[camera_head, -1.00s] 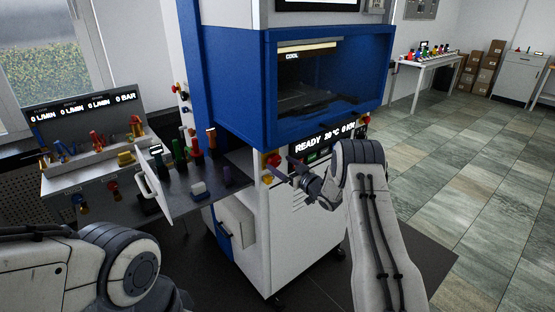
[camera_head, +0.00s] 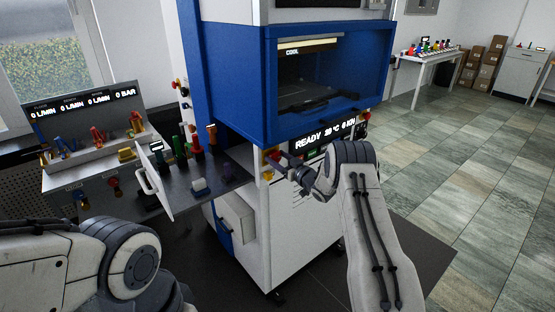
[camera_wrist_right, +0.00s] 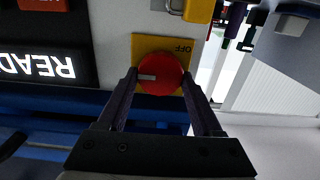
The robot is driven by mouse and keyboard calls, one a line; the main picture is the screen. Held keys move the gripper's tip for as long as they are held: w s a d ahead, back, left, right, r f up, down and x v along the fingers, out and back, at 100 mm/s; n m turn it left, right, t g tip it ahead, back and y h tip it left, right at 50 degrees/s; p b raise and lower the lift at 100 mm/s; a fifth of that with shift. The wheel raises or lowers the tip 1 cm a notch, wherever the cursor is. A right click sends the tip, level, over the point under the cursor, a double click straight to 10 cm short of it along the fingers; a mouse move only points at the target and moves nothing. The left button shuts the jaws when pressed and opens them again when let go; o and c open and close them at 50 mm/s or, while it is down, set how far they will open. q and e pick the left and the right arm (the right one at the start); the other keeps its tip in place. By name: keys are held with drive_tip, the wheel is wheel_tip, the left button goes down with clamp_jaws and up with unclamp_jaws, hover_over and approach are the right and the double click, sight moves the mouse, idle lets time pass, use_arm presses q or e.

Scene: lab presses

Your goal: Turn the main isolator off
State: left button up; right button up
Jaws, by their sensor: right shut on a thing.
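The main isolator is a round red knob (camera_wrist_right: 160,84) on a yellow plate (camera_wrist_right: 145,44) marked OFF. A pale pointer mark on the knob points left in the right wrist view, while the OFF label is at the upper right. In the head view the isolator (camera_head: 270,154) is small on the press front, below the blue housing, and partly hidden by the fingers. My right gripper (camera_wrist_right: 159,74) is shut on the knob, one finger on each side. It also shows in the head view (camera_head: 277,158). My left arm is at the lower left; its gripper is out of view.
A READY display (camera_wrist_right: 40,67) is beside the isolator. A yellow padlock-like block (camera_wrist_right: 199,10) is close to the plate. Floor to the right is clear.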

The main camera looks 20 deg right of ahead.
drive_tip(key=shift+f+n+b, duration=0.15)
drive_tip(key=shift+n+b, duration=0.15)
drive_tip(key=shift+b, duration=0.25)
drive_tip(key=n+b, duration=0.2)
drive_tip(key=b, duration=0.2)
drive_tip(key=n+b, duration=0.3)
drive_tip(key=b, duration=0.2)
drive_tip(key=n+b, duration=0.3)
drive_tip(key=b, duration=0.1)
drive_tip(key=shift+s+a+f+b, duration=0.1)
drive_tip(key=shift+a+f+b, duration=0.1)
drive_tip(key=shift+f+b, duration=0.15)
drive_tip(key=shift+a+r+n+b, duration=0.1)
drive_tip(key=shift+n+b, duration=4.6)
drive_tip(key=shift+b, duration=1.45)
drive_tip(key=o, duration=1.4)
drive_tip(key=shift+r, duration=0.1)
drive_tip(key=shift+c, duration=0.2)
drive_tip(key=shift+s, duration=0.1)
